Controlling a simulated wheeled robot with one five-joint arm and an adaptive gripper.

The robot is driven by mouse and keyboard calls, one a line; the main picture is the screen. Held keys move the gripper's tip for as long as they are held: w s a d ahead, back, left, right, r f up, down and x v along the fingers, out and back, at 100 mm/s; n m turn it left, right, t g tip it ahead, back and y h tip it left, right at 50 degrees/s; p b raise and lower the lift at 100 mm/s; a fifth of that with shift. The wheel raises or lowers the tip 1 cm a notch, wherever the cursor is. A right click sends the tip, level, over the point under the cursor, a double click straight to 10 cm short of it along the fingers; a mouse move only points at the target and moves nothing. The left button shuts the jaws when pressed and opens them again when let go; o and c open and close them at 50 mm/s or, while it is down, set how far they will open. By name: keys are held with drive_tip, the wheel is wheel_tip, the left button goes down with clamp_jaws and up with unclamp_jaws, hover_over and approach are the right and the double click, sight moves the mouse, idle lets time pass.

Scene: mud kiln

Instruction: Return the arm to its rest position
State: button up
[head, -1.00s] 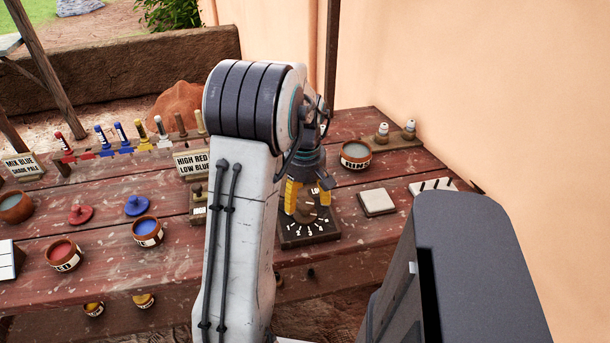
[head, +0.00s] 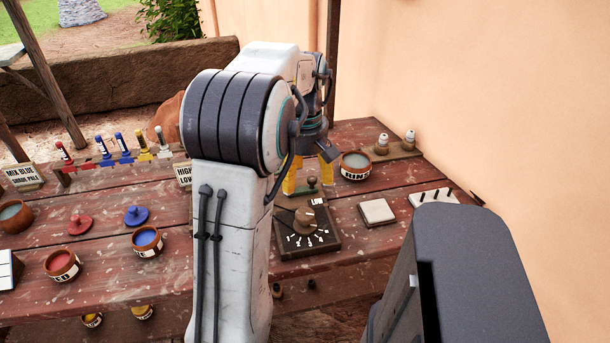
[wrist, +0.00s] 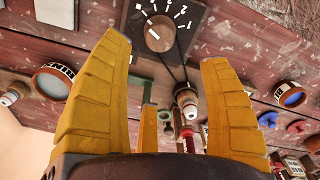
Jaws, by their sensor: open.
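My gripper (head: 308,178) is above the red plank table (head: 110,272), beyond the dial box in the head view, partly hidden by my arm. In the wrist view my gripper (wrist: 160,100) shows its yellow fingers spread wide with nothing held between them. The dial box (head: 325,240) has a round brown knob (head: 305,220) and white tick marks. The knob also shows in the wrist view (wrist: 159,33), apart from the fingertips.
The rinse bowl (head: 355,165) stands right of my gripper. A white tile (head: 377,212) and a slotted rack (head: 433,196) lie farther right. Red (head: 62,264) and blue (head: 147,241) paint pots stand at left. The plastered wall (head: 440,90) bounds the right side.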

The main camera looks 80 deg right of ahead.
idle(0.7)
drive_tip(key=a+f+m, duration=0.4)
drive_tip(key=f+m, duration=0.1)
drive_tip(key=m, duration=0.5)
drive_tip(key=w+a, duration=0.6)
drive_tip(key=a, duration=0.1)
drive_tip(key=w+a+r+n+t+p, duration=0.1)
drive_tip(key=w+a+r+n, duration=0.2)
drive_tip(key=a, duration=0.6)
drive_tip(key=w+a+r+n+t+p, duration=0.1)
drive_tip(key=w+a+r+n, duration=0.2)
drive_tip(key=w+a+n, duration=0.4)
drive_tip(key=w+a+r+n+t+p, duration=0.1)
drive_tip(key=w+a+r+n, duration=0.2)
drive_tip(key=a, duration=1)
drive_tip(key=shift+w+n+p, duration=0.35)
drive_tip(key=shift+w+n, duration=0.6)
drive_tip(key=shift+n, duration=0.95)
drive_tip(key=shift+d, duration=0.15)
